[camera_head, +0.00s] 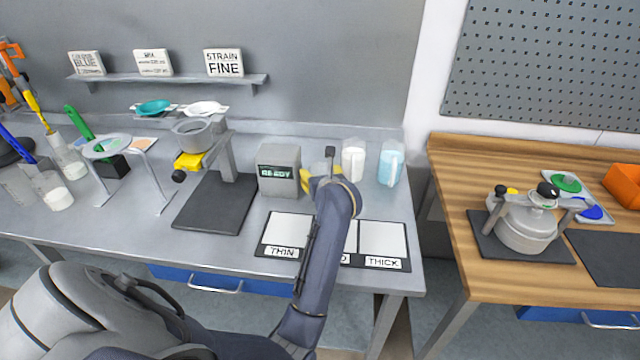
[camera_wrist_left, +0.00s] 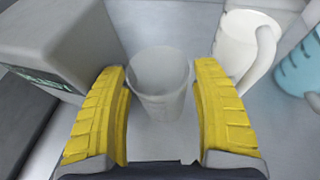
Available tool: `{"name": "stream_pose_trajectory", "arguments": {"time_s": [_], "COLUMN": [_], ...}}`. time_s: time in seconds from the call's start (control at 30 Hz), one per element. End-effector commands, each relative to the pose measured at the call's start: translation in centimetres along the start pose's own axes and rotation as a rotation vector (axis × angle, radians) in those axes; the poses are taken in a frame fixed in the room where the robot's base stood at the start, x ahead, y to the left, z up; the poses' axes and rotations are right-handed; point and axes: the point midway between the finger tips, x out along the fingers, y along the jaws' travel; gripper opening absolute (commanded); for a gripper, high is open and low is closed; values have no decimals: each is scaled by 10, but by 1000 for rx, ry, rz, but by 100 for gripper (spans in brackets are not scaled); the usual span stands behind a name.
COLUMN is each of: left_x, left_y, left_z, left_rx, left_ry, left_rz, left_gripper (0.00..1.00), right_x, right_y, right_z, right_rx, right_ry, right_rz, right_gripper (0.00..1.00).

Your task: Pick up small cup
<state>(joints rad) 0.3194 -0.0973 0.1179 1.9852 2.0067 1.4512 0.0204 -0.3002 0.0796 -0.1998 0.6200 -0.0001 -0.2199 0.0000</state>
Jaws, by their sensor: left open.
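The small cup (camera_wrist_left: 160,85) is a plain grey-white tapered cup, standing on the grey bench in the left wrist view. My left gripper (camera_wrist_left: 163,68) is open, with one yellow finger on each side of the cup. A gap shows between the cup and each finger. In the head view my left gripper (camera_head: 322,178) is just right of the grey box with the READY display, and it and my arm hide the small cup. My right gripper is not in view.
The READY box (camera_head: 279,171) stands close left of the gripper. A white pitcher (camera_head: 353,163) and a light-blue pitcher (camera_head: 390,166) stand close on the right. A board labelled THIN and THICK (camera_head: 385,263) lies in front, partly under my arm.

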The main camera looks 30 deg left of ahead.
Motion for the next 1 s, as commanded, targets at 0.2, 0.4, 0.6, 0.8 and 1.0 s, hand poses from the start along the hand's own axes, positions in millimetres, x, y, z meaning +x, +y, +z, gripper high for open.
{"name": "stream_pose_trajectory", "arguments": {"time_s": [0.2,0.4,0.6,0.8,1.0], "left_x": [3,3,3,3,2], "left_y": [0,0,0,0,0], "left_z": [0,0,0,0,4], "left_rx": [0,0,0,0,-1], "left_ry": [-1,-1,-1,-1,-1], "left_rz": [0,0,0,0,0], "left_gripper": [66,60,37,36,36], "right_x": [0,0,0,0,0], "right_y": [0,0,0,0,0], "right_z": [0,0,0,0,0], "right_rx": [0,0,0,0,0], "right_ry": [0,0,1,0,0], "right_rz": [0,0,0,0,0], "right_gripper": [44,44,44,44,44]}}
